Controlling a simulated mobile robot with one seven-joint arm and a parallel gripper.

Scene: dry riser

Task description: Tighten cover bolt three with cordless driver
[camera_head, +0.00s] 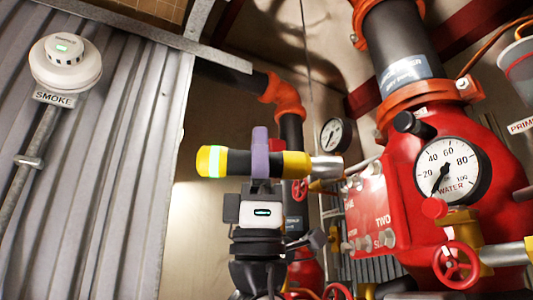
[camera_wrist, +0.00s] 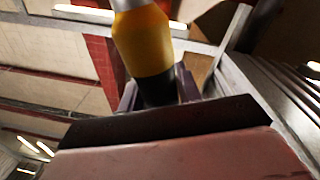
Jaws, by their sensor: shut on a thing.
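My gripper (camera_head: 260,160) is shut around the dark middle of the cordless driver (camera_head: 211,161), a yellow-and-black cylinder with a pale reflective band. The driver lies nearly level, with its silver nose (camera_head: 327,167) pointing right toward the red riser body. I cannot tell whether the nose touches anything. In the wrist view the driver's yellow body (camera_wrist: 143,40) stands between my fingers. The red cover plate (camera_head: 370,210) carries "TWO" and partly readable lettering, with several silver bolts (camera_head: 376,246) along its lower edge. No label clearly marks bolt three.
A water gauge (camera_head: 447,170) and a red handwheel (camera_head: 457,264) stand out on the right. A smaller gauge (camera_head: 335,135) and orange-jointed pipe (camera_head: 284,95) are behind. A smoke detector (camera_head: 66,63) is on the corrugated wall (camera_head: 110,160) at left.

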